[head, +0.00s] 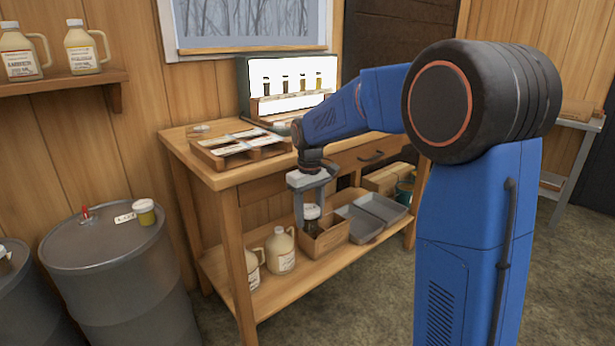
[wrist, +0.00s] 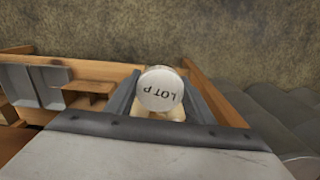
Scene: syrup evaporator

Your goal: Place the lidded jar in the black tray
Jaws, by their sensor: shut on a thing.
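My gripper (head: 309,212) points down in front of the table's lower shelf. It is shut on a small lidded jar (head: 311,213) with a dark body and a pale lid. In the wrist view the jar's round white lid (wrist: 160,89), marked "LOT P", sits between the two fingers. The jar's lower part is hidden, and I cannot tell whether it touches anything below. Two dark grey trays (head: 358,224) (head: 384,207) lie side by side on the lower shelf, right of my gripper. Neither looks clearly black. They also show at the left of the wrist view (wrist: 48,84).
A wooden box (head: 326,238) sits between my gripper and the trays. Cream jugs (head: 280,250) stand left of it on the shelf. The tabletop (head: 220,178) overhangs the shelf. Another jar (head: 146,212) stands on a grey drum (head: 105,245). Floor in front is clear.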

